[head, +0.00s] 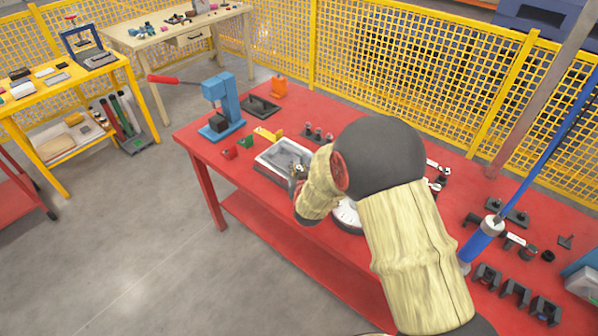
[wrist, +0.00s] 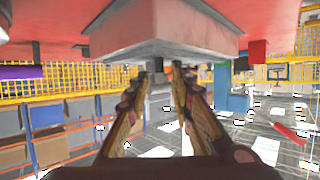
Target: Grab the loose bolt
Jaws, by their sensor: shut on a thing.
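My gripper (head: 296,174) is over the near right corner of the grey tray (head: 272,163) on the red table. In the wrist view, which is upside down, its two fingers reach toward the tray's side (wrist: 150,38), with a narrow gap between the tips (wrist: 161,74). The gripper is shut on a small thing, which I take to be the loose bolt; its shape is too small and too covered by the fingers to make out. My arm hides part of the table to the right of the tray.
A blue press (head: 222,103) with a red handle stands at the table's left end. Red, green and yellow blocks lie by the tray. A white round dial (head: 347,214) is partly behind my arm. Black fixtures (head: 515,292) fill the right end. Yellow mesh fence (head: 400,65) runs behind.

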